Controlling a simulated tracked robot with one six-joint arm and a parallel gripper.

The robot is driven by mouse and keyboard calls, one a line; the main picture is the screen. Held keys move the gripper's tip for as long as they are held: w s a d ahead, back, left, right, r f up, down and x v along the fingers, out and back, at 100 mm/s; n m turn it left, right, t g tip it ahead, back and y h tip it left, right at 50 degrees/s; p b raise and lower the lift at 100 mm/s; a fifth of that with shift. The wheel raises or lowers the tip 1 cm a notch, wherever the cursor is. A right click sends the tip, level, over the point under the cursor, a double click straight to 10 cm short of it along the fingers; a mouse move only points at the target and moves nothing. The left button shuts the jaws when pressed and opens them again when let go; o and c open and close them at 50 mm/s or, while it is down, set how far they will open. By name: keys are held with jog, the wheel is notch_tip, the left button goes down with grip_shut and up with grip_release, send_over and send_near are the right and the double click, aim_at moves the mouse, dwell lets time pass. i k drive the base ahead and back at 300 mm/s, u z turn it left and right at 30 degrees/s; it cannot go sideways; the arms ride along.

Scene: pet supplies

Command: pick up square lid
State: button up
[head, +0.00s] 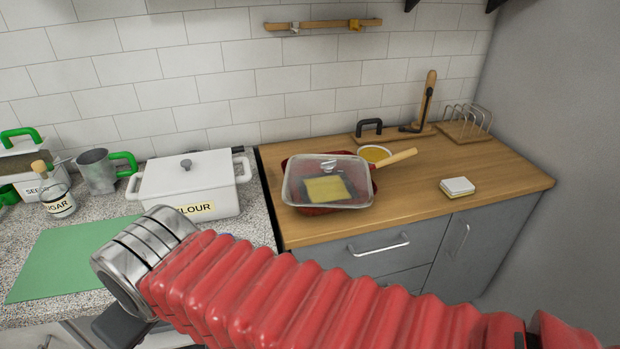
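A clear, square-cornered lid (296,190) with a metal knob lies over a red pan (314,211) on the wooden counter. Through the lid a yellow square patch and something dark show; I cannot tell what they are. The pan's wooden handle points to the right. A white FLOUR box (215,188) to the left has its own white lid with a grey knob. My arm, in a red ribbed sleeve with a metal joint at its left end, crosses the foreground below the pan. My gripper's fingers are not in view.
A yellow-filled bowl (374,153) sits behind the pan handle. A small white-topped block (457,187) lies to the right on open wood. A rack (467,122) stands at the back.

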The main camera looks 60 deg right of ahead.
aim_at(349, 185)
jog(key=u, duration=0.5)
jog(key=k, duration=1.4)
jog(key=z, duration=0.85)
jog(key=i, duration=1)
jog(key=z, duration=0.05)
